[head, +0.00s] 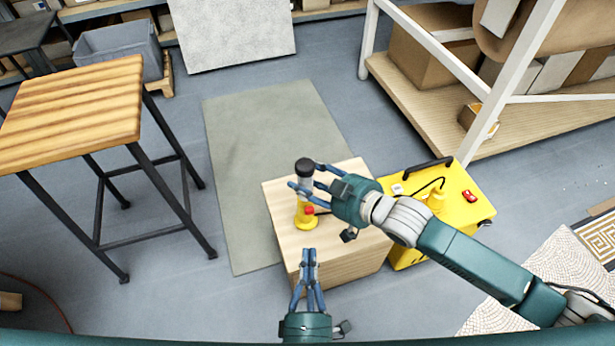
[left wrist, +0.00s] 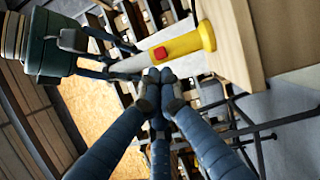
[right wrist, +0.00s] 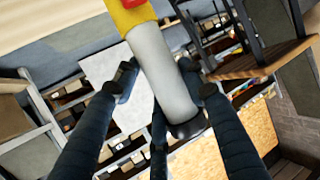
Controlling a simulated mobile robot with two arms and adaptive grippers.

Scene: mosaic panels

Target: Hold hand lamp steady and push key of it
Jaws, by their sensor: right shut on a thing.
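The hand lamp stands upright on a wooden box (head: 340,265). It has a yellow base (head: 306,221), a pale grey barrel (right wrist: 162,70) and a dark cap (head: 304,166). Its red key (head: 309,211) is low on the yellow part; it also shows in the left wrist view (left wrist: 160,52). My right gripper (head: 306,178) is shut on the barrel, fingers on both sides, above the key. My left gripper (head: 309,252) is shut and empty, fingertips together, in front of the lamp. In the left wrist view its fingertips (left wrist: 161,77) are close to the key; I cannot tell if they touch.
A yellow case (head: 460,187) with a cable stands right of the box. A wooden stool table (head: 80,110) is at left, a white-framed shelf (head: 425,98) at upper right. A grey mat (head: 245,145) lies bare behind the box.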

